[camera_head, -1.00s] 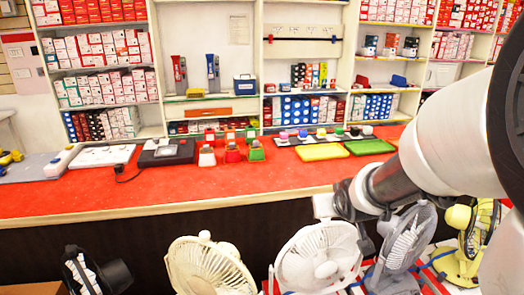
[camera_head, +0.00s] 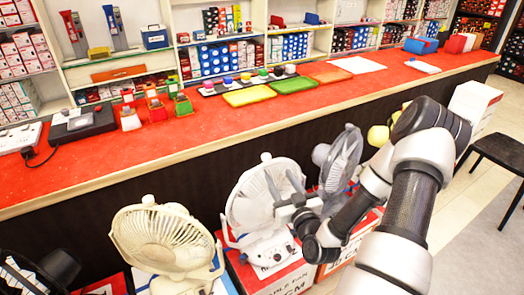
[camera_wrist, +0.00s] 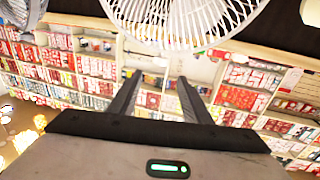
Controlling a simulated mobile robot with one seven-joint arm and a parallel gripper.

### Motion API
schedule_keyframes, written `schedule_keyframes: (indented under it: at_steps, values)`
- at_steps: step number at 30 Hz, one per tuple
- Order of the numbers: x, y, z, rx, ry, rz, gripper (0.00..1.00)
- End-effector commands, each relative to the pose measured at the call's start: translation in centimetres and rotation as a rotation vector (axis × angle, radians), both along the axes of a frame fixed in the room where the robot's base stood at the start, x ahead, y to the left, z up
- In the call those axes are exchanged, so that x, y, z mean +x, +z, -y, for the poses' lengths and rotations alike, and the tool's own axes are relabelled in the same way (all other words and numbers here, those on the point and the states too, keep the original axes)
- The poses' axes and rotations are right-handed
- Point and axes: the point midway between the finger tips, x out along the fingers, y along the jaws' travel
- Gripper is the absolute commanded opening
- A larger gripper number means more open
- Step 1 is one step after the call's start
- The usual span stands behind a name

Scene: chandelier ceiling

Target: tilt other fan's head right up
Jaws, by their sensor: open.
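A row of fans stands in front of the counter. The white fan (camera_head: 256,206) is in the middle on a red and white box, its round head upright. The cream fan (camera_head: 165,240) is to its left, its head tilted upward. A grey fan (camera_head: 342,160) is to its right. My gripper (camera_head: 287,208) is at the right front of the white fan's head; I cannot tell whether it touches. In the wrist view, my gripper (camera_wrist: 158,92) has its fingers apart with nothing between them, and a pale fan head (camera_wrist: 190,18) shows at the top edge.
A black fan (camera_head: 30,276) is at the bottom left and a yellow-green fan (camera_head: 379,136) is partly behind my arm. The long red counter (camera_head: 150,155) runs behind the fans. A black stool (camera_head: 503,150) stands at right; the floor beside it is clear.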

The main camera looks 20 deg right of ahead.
Motion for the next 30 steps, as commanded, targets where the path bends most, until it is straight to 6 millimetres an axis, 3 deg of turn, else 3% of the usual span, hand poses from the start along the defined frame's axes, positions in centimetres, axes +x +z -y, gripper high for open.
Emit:
schedule_keyframes:
  at_steps: [18,24,30]
  values:
    - [12.8,0.0,-0.1,0.0,0.001,0.0,0.44]
    - [15.5,0.0,-0.1,0.0,0.002,-0.002,0.44]
    - [16.4,0.0,-0.1,0.0,0.001,-0.003,0.44]
